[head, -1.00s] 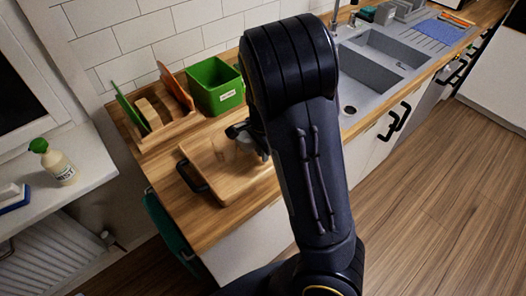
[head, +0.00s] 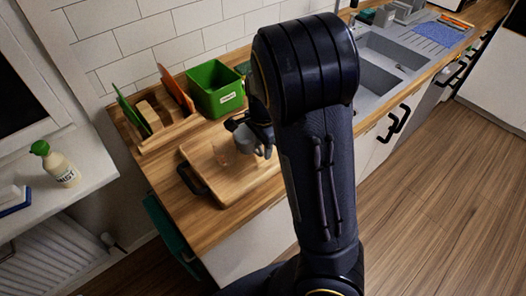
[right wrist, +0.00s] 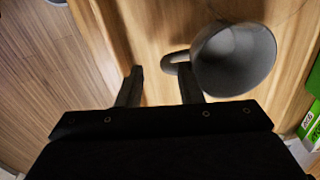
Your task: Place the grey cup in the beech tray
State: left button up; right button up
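The beech tray (head: 225,190) lies on the wooden counter, with a dark handle at its left end. The grey cup (head: 246,141) is over the tray's back right part in the head view, partly hidden by my right gripper (head: 253,122). In the right wrist view the cup (right wrist: 236,62) looks upright, mouth towards the camera, and seems to stand on the tray wood. My right gripper (right wrist: 158,88) is open with an empty gap. The cup's handle is just beyond the right-hand fingertip; I cannot tell if they touch. My left gripper is not in view.
A clear glass (head: 222,153) stands on the tray beside the cup. A green bin (head: 214,88) and a wooden rack with boards (head: 160,125) are behind the tray. The sink (head: 395,50) is to the right. My right arm hides some counter.

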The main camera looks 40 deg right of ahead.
notch_tip(320, 180, up, 8)
jog(key=p, duration=0.1)
jog(key=s+a+r+n+t+y, duration=0.1)
jog(key=s+a+n+t+y, duration=0.1)
jog(key=s+a+n, duration=0.3)
jog(key=s+a+r+n+t+y, duration=0.1)
jog(key=s+a+n, duration=0.4)
jog(key=s+n, duration=0.6)
jog(key=s+r+t, duration=0.1)
jog(key=s+t, duration=0.1)
jog(key=shift+a+r+n+t+y, duration=0.2)
jog(key=shift+n+t+y, duration=0.1)
jog(key=shift+y, duration=0.1)
